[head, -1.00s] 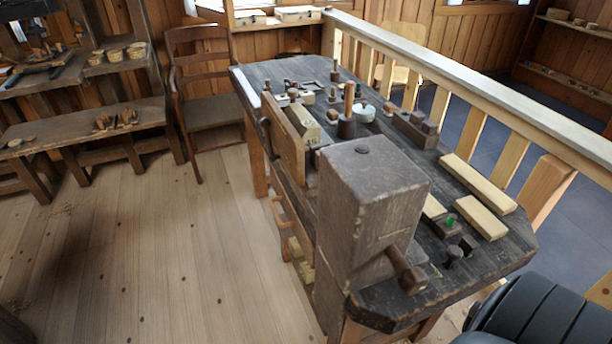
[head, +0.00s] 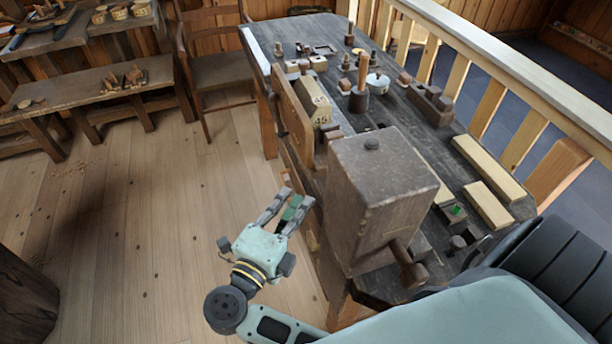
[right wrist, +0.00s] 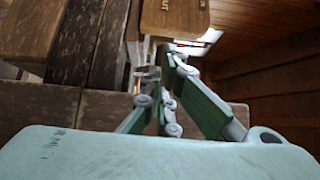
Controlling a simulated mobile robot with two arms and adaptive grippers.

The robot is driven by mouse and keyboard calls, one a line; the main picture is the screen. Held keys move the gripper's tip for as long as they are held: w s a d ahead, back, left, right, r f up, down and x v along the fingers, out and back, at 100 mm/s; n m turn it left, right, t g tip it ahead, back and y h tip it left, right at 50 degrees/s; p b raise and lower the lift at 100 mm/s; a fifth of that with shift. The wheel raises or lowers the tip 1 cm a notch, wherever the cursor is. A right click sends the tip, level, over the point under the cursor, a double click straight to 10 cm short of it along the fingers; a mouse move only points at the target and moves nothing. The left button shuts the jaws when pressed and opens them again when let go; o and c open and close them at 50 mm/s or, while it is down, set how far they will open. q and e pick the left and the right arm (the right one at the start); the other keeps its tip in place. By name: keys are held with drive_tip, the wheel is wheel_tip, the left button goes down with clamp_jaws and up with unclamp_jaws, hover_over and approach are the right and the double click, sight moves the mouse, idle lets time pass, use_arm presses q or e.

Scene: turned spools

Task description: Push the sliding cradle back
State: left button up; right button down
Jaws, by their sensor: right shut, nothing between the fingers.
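I cannot tell for sure which part is the sliding cradle. On the workbench (head: 395,112), a pale wooden block marked 45 (head: 313,99) sits behind an upright brown board (head: 291,104) along the left edge. A large dark wooden block (head: 372,190) stands at the near end. My right gripper (head: 297,197) is shut and empty, just left of the big block and beside the bench's left side. In the right wrist view its fingers (right wrist: 172,62) point toward a brown wooden piece (right wrist: 174,16) with dark marks. My left gripper is out of view.
Pale boards (head: 488,168), a white lidded pot (head: 377,82) and several small turned pieces lie on the bench. A railing (head: 490,105) runs along its right side. A chair (head: 222,75) stands at the far left. The floor (head: 130,215) left of the bench is mostly clear.

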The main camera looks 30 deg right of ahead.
sight(298, 143)
drive_tip(key=p+x, duration=0.2)
drive_tip(key=x, duration=0.7)
drive_tip(key=shift+w+d+p, duration=0.25)
drive_tip(key=shift+d+p, duration=0.05)
drive_tip(key=shift+w, duration=0.2)
drive_tip(key=w+b, duration=0.1)
drive_tip(key=w, duration=0.2)
drive_tip(key=w+d+b, duration=0.1)
drive_tip(key=w, duration=0.2)
drive_tip(key=w+d+b, duration=0.1)
drive_tip(key=w, duration=0.3)
drive_tip(key=shift+d+f+b, duration=0.1)
drive_tip(key=shift+d+b, duration=0.1)
drive_tip(key=shift+b, duration=0.2)
drive_tip(key=shift+s, duration=0.15)
